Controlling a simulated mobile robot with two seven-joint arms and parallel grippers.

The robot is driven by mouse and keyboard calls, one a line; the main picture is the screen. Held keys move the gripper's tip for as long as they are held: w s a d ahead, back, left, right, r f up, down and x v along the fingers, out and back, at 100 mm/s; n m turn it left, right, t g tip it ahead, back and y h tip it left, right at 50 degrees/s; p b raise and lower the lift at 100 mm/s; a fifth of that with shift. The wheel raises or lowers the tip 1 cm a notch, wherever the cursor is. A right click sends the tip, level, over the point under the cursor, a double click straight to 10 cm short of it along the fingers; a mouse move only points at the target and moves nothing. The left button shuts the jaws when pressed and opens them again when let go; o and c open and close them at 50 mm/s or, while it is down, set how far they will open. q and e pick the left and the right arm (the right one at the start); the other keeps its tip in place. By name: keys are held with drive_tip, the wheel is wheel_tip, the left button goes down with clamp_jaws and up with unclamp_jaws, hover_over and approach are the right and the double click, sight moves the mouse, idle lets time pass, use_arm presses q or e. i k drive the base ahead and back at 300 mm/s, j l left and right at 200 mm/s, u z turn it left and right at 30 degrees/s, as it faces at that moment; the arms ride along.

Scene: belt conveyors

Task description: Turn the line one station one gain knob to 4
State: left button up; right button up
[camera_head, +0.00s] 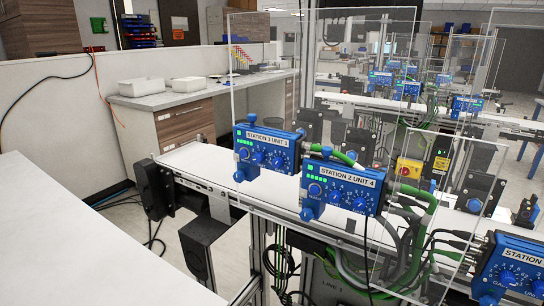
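A blue control box (513,262) stands at the lower right, cut off by the picture's edge. Its label reads "STATION" and the number is out of view. A blue knob (508,277) with a white scale is on its face; its setting is too small to read. A box labelled "STATION 2 UNIT 4" (345,182) is mid-picture, and one labelled "STATION 3 UNIT 1" (266,142) is left of it. Both have blue knobs and green lights. A "LINE 1" marking (333,287) shows on a grey cabinet below the conveyor. Neither gripper is in view.
The boxes are mounted along a white conveyor (270,190) with clear upright panels. Green and black cables (410,240) hang between the boxes. A yellow switch box (409,168) stands behind. A white surface (70,245) fills the lower left. More blue boxes (466,104) stand behind.

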sight(508, 278)
drive_tip(key=z, duration=1.85)
